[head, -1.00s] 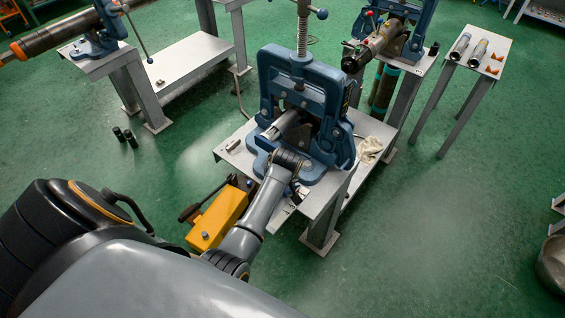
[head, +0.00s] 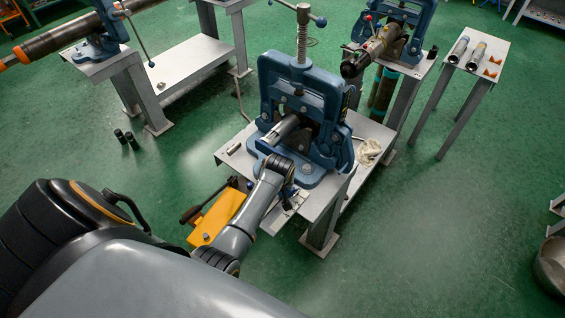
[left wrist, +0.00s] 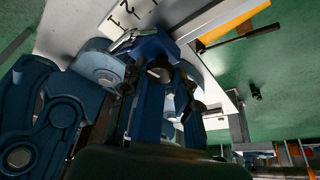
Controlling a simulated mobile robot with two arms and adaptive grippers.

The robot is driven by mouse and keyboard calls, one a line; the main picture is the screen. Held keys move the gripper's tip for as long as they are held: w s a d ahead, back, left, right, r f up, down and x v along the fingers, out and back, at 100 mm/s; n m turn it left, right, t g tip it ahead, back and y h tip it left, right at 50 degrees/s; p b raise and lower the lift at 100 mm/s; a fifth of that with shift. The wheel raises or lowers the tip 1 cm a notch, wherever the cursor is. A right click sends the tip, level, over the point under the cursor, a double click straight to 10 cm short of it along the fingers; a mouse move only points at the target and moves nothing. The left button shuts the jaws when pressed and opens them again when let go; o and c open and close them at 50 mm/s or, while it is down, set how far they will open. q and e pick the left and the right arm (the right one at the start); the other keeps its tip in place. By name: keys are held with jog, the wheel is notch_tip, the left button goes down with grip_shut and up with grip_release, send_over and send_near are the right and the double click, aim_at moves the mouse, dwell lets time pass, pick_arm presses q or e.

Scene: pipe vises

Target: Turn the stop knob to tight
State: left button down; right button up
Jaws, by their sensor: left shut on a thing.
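The middle blue pipe vise (head: 268,88) stands on a grey metal bench in the head view, with a grey pipe (head: 284,128) in it. My left arm reaches the bench's front edge below the vise. In the head view my left gripper (head: 289,192) is mostly hidden behind its wrist. In the left wrist view the gripper (left wrist: 163,78) has its fingers closed around a small dark round knob (left wrist: 159,72), apparently the stop knob. A white plate with black marks (left wrist: 130,14) lies beside it. The knob's setting cannot be read. My right gripper is not in view.
A yellow box (head: 217,217) with a dark handle is close to my left forearm. A small metal cylinder (head: 234,148) and a pale rag (head: 368,151) lie on the bench. Other vise benches stand behind. The green floor at right is mostly clear.

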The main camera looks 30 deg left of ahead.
pick_arm(q)
jog(key=shift+a+r+m+h+p, duration=0.15)
jog(key=shift+m+p, duration=0.1)
jog(key=shift+m, duration=0.25)
jog(key=shift+a+f+m+h+p, duration=0.1)
jog(key=shift+m+h+p, duration=0.1)
jog(key=shift+m, duration=0.3)
jog(key=shift+d, duration=0.1)
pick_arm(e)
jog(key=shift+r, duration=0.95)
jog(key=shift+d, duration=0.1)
pick_arm(q)
jog(key=c, duration=1)
grip_release()
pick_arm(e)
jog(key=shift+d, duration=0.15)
pick_arm(q)
jog(key=v, duration=1.2)
jog(key=shift+s, duration=0.2)
